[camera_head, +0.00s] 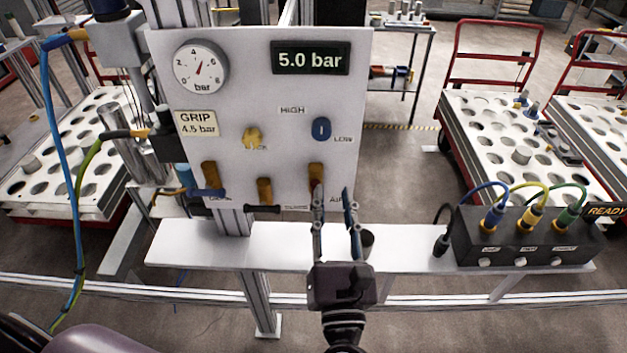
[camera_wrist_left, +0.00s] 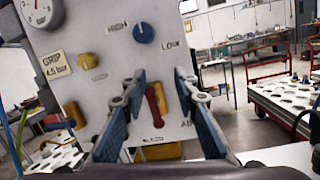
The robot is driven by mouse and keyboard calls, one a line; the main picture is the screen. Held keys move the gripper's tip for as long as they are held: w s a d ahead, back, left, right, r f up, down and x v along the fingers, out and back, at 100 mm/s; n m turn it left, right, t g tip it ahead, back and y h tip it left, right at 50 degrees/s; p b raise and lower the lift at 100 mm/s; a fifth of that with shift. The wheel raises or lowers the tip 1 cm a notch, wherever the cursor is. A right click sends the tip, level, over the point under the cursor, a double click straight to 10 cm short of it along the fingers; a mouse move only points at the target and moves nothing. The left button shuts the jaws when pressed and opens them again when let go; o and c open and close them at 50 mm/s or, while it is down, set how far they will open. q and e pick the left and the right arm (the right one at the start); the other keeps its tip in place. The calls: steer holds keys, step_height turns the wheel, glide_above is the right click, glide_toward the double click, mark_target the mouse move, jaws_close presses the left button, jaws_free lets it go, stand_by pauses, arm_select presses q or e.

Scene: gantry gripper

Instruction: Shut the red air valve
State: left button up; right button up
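The air valve is a brass body (camera_head: 316,174) with a red handle at the lower right of the white panel (camera_head: 225,110). In the left wrist view the red handle (camera_wrist_left: 155,104) runs roughly upright and shows between my fingers. My left gripper (camera_head: 333,192) is open in front of the valve, its blue-padded fingers pointing at the panel. In the head view its left finger overlaps the handle's lower part. The fingers (camera_wrist_left: 160,75) are well apart, and I cannot tell whether either touches the handle. My right gripper is not in view.
Left of it are a black-handled valve (camera_head: 265,190) and a blue-handled valve (camera_head: 209,176). Above are a yellow knob (camera_head: 253,138) and a blue knob (camera_head: 321,129). The display (camera_head: 311,58) reads 5.0 bar. A black connector box (camera_head: 525,240) stands on the shelf at right.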

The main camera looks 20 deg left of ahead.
arm_select(q)
steer(key=w+a+f+n+g+p, duration=0.2)
steer(key=w+a, duration=0.1)
steer(key=w+a+f+n+g+y+p, duration=0.1)
steer(key=p, duration=0.1)
steer(key=shift+w+a+n, duration=0.2)
steer(key=shift+a+n, duration=0.1)
steer(key=shift+n, duration=0.1)
steer(key=shift+w+a+f, duration=0.15)
steer(key=shift+w, duration=0.2)
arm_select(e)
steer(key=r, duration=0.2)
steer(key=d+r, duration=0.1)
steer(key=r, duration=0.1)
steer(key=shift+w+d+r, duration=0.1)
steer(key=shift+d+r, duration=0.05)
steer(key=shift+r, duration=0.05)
arm_select(q)
steer(key=shift+c, duration=0.2)
jaws_close()
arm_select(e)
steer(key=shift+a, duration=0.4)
